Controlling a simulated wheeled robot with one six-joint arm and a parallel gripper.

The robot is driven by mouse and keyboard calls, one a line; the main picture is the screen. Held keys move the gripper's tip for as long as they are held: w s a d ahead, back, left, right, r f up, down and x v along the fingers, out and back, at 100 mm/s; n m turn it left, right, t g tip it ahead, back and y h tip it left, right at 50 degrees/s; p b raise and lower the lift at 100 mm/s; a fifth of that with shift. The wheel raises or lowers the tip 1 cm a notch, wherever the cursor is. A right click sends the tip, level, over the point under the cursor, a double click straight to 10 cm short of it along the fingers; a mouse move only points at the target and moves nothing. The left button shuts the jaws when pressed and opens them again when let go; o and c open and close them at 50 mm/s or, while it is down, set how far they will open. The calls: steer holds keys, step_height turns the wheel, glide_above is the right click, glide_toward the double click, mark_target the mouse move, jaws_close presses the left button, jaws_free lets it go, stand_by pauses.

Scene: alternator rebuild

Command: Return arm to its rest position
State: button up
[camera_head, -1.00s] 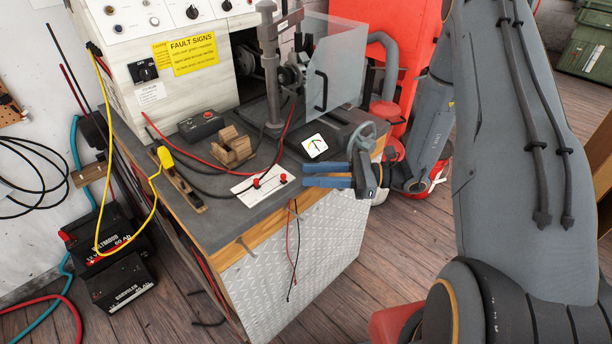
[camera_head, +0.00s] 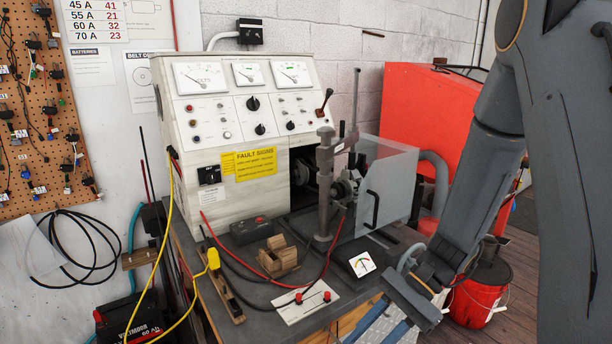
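My arm comes down along the right side of the head view. My gripper (camera_head: 376,331) is low, just off the front right corner of the test bench (camera_head: 268,320). Its two blue fingers point down and to the left, with a gap between them in which I see nothing held. The fingertips are close to or past the bottom edge of the picture.
On the bench stand a control cabinet (camera_head: 225,142) with dials, a clear guard (camera_head: 388,187), a wooden block (camera_head: 279,259), a small meter (camera_head: 362,264) and a card with red terminals (camera_head: 302,301). A red bucket (camera_head: 478,298) stands on the floor at right.

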steer(key=s+d+r+n+t+h, duration=0.1)
steer(key=d+r+n+t+h, duration=0.4)
steer(key=d+n+h, duration=0.2)
steer(key=shift+d+r+n+h, duration=0.2)
steer(key=shift+d+n+h, duration=0.2)
steer(key=shift+n+h, duration=1.05)
steer(key=shift+s+n+y, duration=0.1)
steer(key=shift+n+y, duration=0.25)
